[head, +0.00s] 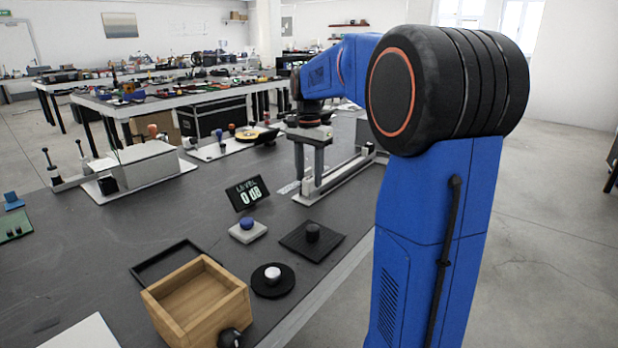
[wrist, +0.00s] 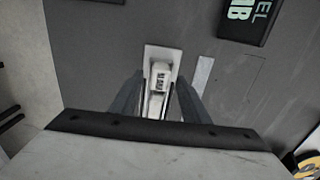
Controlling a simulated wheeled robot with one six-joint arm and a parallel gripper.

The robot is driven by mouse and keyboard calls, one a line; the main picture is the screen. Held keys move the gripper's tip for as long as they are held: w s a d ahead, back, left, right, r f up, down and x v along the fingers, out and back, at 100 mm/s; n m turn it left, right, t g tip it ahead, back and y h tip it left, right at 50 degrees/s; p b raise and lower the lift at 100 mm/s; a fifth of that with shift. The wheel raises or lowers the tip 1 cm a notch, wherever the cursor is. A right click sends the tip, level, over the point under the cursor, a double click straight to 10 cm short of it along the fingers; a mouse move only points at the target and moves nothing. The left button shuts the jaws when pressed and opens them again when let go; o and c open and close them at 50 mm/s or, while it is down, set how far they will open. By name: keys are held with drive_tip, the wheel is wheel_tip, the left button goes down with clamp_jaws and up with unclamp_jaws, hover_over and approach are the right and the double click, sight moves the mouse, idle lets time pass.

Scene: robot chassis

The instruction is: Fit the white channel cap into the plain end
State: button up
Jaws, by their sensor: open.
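My gripper (head: 309,178) points down at the near end of a long pale channel (head: 345,178) on the dark bench. In the wrist view its two fingers (wrist: 157,100) are apart, one on each side of a narrow white piece (wrist: 158,76) with dark markings. This piece stands on a pale plate (wrist: 163,53). I cannot tell whether the piece is the white channel cap or part of the channel. I cannot tell whether the fingers touch it. The gripper body hides the lower part of the wrist view, and the channel's plain end cannot be made out.
A display (head: 247,193), a blue-topped button (head: 248,229), a black pad with a knob (head: 311,238), a round black base (head: 273,280) and a wooden box (head: 197,302) stand nearer on the bench. A pale box (head: 140,166) is at left. The bench between is largely clear.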

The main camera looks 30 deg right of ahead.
sight(309, 178)
wheel_tip(309, 178, up, 11)
idle(0.4)
idle(0.4)
